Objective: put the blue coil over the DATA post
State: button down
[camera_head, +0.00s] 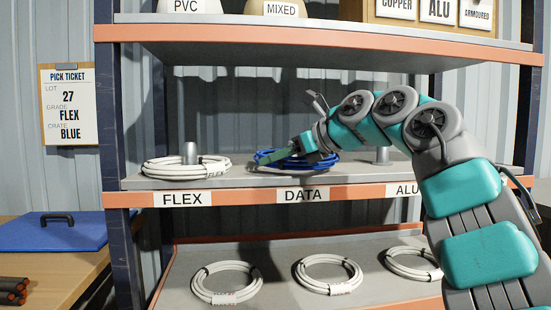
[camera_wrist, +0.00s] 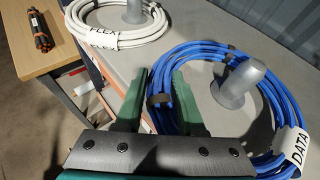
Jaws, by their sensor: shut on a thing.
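The blue coil (camera_head: 325,161) is at the DATA place on the middle shelf, above the DATA label (camera_head: 303,195). In the wrist view the blue coil (camera_wrist: 196,53) rings the grey DATA post (camera_wrist: 237,83), which stands up inside its loop, off centre toward the far side from the jaws' strands. The coil carries a white DATA tag (camera_wrist: 297,150). My gripper (camera_head: 275,156) is shut on the coil's left side; its green fingers (camera_wrist: 160,82) straddle the strands there. The head view hides the DATA post. Whether the coil lies flat on the shelf is unclear.
A white coil (camera_head: 160,169) rings the FLEX post (camera_head: 190,153) to the left. The ALU post (camera_head: 382,155) is bare, right of the coil. Several white coils (camera_head: 227,283) lie on the lower shelf. The upper shelf (camera_head: 300,35) hangs above my arm.

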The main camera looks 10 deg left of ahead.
jog(key=shift+c, duration=2.2)
grip_release()
jog(key=v, duration=0.7)
jog(key=shift+s+d+b, duration=0.25)
jog(key=shift+b, duration=0.2)
jog(key=shift+r, duration=0.15)
